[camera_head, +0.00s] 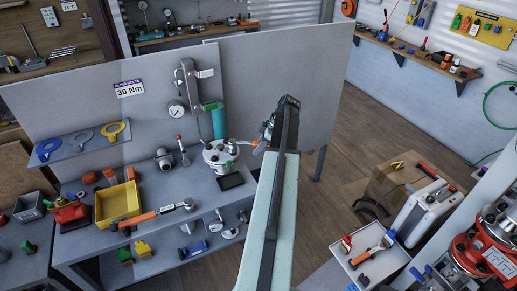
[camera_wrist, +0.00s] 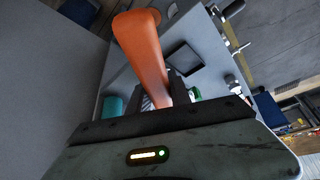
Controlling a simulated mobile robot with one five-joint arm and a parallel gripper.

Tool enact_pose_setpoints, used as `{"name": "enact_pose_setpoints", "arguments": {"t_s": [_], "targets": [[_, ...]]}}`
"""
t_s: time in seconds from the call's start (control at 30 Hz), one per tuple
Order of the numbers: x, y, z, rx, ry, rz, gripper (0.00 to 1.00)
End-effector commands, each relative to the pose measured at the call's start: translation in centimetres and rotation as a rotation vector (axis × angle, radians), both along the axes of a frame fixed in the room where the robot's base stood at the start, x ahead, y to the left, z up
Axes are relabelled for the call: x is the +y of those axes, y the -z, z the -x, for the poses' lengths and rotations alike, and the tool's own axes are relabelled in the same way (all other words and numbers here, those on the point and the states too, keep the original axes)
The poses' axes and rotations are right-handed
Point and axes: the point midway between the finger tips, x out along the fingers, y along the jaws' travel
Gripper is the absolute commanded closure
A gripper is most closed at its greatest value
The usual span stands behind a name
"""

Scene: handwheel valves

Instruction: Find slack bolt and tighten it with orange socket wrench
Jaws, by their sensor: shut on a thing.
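My gripper (camera_head: 267,131) is above the right part of the workbench, partly hidden by my arm. In the wrist view it is shut on an orange handle (camera_wrist: 142,50), which looks like the orange socket wrench. The pale round flange (camera_head: 219,153) stands on the bench just left of the gripper. Its bolts are too small to tell which is slack. The held tool's socket end is hidden, so I cannot tell whether it touches a bolt.
Another orange-handled wrench (camera_head: 147,217) lies along the bench front. A yellow bin (camera_head: 118,203), a dark tray (camera_head: 230,181) and a grey vise-like part (camera_head: 163,158) are on the bench. A teal cylinder (camera_head: 219,122) and gauge (camera_head: 177,109) are behind. A panel (camera_head: 310,85) rises at the back.

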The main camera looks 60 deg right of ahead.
Motion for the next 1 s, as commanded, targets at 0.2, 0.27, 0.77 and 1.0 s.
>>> {"name": "enact_pose_setpoints", "arguments": {"t_s": [0.2,0.27,0.77,1.0], "targets": [[0.0,-0.1,0.0,0.0,0.0,0.0,1.0],[0.0,-0.3,0.0,0.0,0.0,0.0,1.0],[0.0,-1.0,0.0,0.001,0.0,0.0,1.0],[0.0,-2.7,0.0,0.001,0.0,0.0,1.0]]}}
